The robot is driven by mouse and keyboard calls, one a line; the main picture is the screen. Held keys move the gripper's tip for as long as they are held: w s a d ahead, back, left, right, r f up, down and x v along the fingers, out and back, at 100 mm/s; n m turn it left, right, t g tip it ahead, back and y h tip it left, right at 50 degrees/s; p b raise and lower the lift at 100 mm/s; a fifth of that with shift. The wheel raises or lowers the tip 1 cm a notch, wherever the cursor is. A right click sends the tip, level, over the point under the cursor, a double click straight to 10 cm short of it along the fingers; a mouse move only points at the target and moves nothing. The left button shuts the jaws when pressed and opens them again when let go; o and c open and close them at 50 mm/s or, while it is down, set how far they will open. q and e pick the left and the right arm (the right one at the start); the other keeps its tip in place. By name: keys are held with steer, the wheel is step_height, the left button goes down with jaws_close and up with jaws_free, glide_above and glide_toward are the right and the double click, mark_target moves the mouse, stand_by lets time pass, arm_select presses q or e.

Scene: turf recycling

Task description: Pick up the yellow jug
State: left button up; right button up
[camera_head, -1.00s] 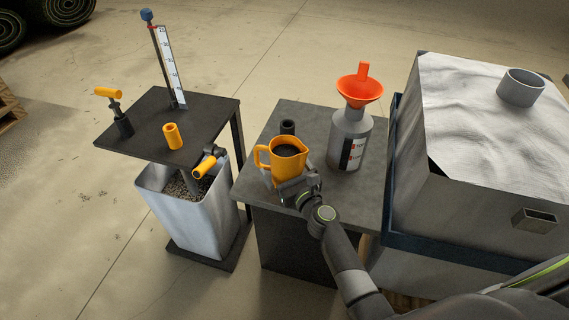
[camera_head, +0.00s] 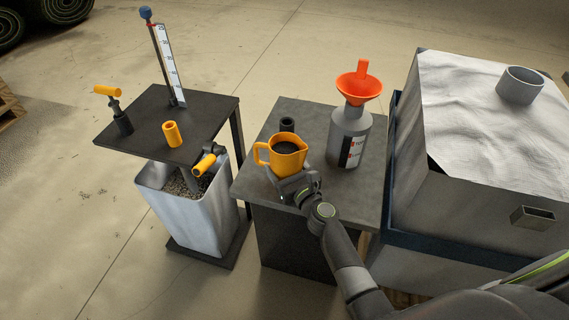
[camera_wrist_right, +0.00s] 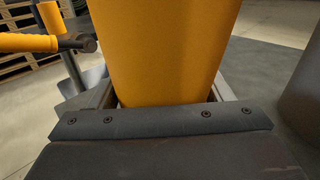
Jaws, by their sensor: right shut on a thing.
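The yellow jug (camera_head: 286,155), with a dark opening and a handle on its left, is upright above the near part of the grey table (camera_head: 255,185). My right gripper (camera_head: 291,180) is at the jug's near lower side, shut on its body. In the right wrist view the jug (camera_wrist_right: 165,45) fills the space between the fingers of the gripper (camera_wrist_right: 164,92). The jug's base is hidden behind the gripper, so I cannot tell whether it touches the table. My left gripper is not in view.
A grey bottle (camera_head: 348,140) with an orange funnel (camera_head: 359,87) stands close on the right. A small black cylinder (camera_head: 287,125) is behind the jug. The dark stand (camera_head: 150,105) with yellow handles is left, and a large grey box (camera_head: 480,180) is right.

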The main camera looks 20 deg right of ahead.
mark_target(285, 143)
step_height(285, 143, up, 10)
steer(key=p, duration=0.8)
steer(key=shift+p, duration=0.3)
